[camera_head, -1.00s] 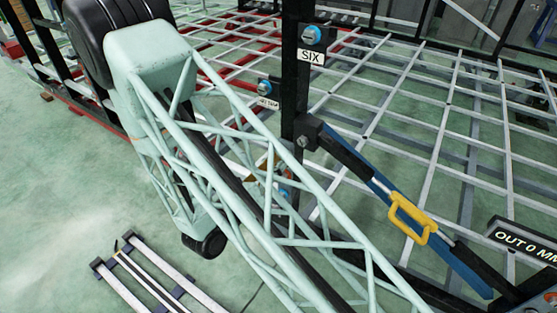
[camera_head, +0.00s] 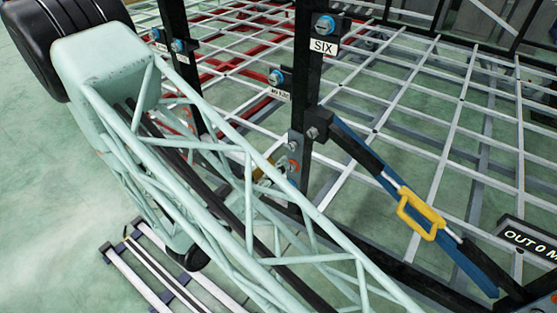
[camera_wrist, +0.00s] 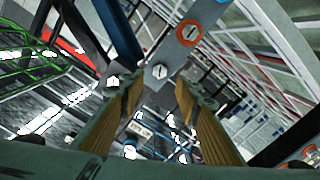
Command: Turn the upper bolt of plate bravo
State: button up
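A grey metal plate (camera_head: 296,150) is fixed low on the black post, partly hidden by my arm. In the wrist view the plate (camera_wrist: 172,55) carries an orange-ringed slotted bolt (camera_wrist: 189,32), a plain grey bolt (camera_wrist: 160,71), and a blue edge at the top of the picture. I cannot read which plate is bravo. My gripper (camera_wrist: 158,98) has two wood-coloured fingers spread apart with nothing between them. The grey bolt appears just beyond the fingertips; I see no contact. In the head view the gripper (camera_head: 266,168) is mostly behind my lattice arm, left of the plate.
A blue strut with a yellow handle (camera_head: 420,214) slopes down right. A white grid frame (camera_head: 440,110) lies behind. Pale rails (camera_head: 150,270) lie on the floor.

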jog(key=shift+v, duration=2.1)
jog(key=shift+r, duration=0.1)
